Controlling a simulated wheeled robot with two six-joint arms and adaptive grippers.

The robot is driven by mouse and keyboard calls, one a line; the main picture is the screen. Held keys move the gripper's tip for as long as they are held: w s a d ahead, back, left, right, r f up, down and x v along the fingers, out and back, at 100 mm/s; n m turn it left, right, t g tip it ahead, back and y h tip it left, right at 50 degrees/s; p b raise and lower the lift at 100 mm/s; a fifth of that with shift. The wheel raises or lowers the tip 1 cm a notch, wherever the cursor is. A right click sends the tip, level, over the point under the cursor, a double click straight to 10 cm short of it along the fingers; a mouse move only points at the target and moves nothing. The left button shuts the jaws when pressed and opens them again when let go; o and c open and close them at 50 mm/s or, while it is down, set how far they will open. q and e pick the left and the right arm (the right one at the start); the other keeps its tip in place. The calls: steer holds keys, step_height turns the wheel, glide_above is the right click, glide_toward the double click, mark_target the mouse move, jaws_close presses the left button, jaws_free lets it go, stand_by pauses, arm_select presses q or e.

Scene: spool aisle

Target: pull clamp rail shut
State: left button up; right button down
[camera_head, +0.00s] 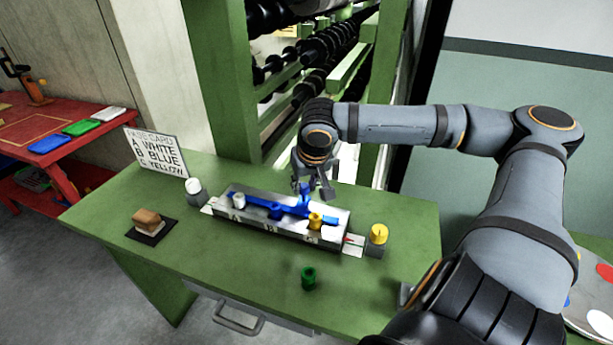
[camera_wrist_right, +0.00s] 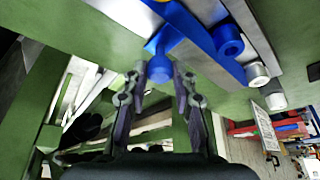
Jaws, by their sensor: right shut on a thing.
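The blue clamp rail (camera_head: 290,208) lies along a grey metal fixture (camera_head: 270,236) on the green bench. Its handle stands up near the right part of the fixture. In the right wrist view, the handle's round blue knob (camera_wrist_right: 160,69) sits between the fingertips. My right gripper (camera_head: 312,190) points down at the handle and is shut on it. A white spool (camera_head: 239,202), a blue spool (camera_head: 276,211) and a yellow spool (camera_head: 315,220) stand in the fixture by the letters A, B and C. My left gripper is not in view.
A lettered card (camera_head: 156,150) stands at the back left of the bench. A white-topped pot (camera_head: 195,190) and a yellow-topped pot (camera_head: 377,238) flank the fixture. A brown block (camera_head: 147,219) and a green spool (camera_head: 308,278) are in front. Green racking rises behind.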

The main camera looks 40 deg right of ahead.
steer(key=shift+s+a, duration=0.1)
steer(key=shift+a, duration=0.1)
steer(key=c, duration=1.1)
jaws_free()
steer(key=shift+o, duration=0.2)
steer(key=v, duration=1.2)
